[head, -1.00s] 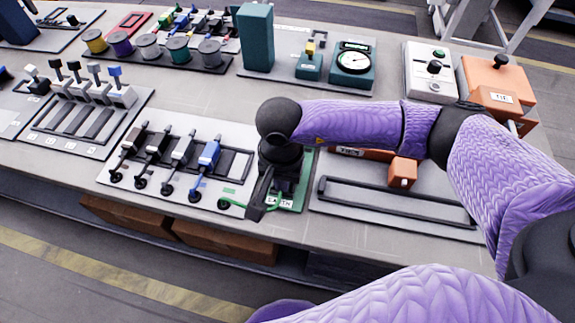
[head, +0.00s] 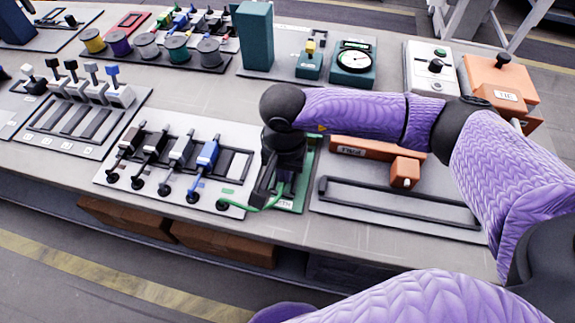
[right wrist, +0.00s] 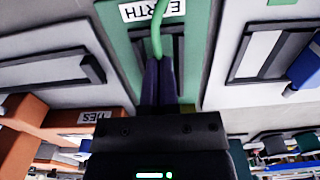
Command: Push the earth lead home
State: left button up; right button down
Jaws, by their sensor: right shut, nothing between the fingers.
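The green earth lead (head: 262,206) runs from a black round end at the front edge of the lead board to the green earth plate (head: 302,182), which carries an EARTH label. In the right wrist view the lead (right wrist: 157,30) curves down to the fingertips over a dark slot in the green plate (right wrist: 118,45). My right gripper (head: 272,192) is shut with nothing between its fingers, pointing down at the plate. In the right wrist view its fingertips (right wrist: 160,66) meet the lead's end, which they hide; I cannot tell how deep it sits. My left gripper is out of view.
Left of my gripper is the lead board (head: 120,180) with brown, black, grey and blue leads. Right of it is a grey panel (head: 400,215) with an orange block (head: 405,172). Spools and a gauge (head: 353,62) stand farther back.

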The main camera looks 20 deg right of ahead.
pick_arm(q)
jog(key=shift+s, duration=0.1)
pick_arm(e)
jog(key=shift+s+a, duration=0.3)
jog(key=shift+s, duration=0.15)
jog(key=shift+r+p, duration=0.15)
jog(key=shift+p, duration=0.15)
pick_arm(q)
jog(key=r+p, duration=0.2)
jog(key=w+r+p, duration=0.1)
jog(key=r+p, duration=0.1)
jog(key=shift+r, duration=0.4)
pick_arm(e)
notch_tip(320, 180, up, 7)
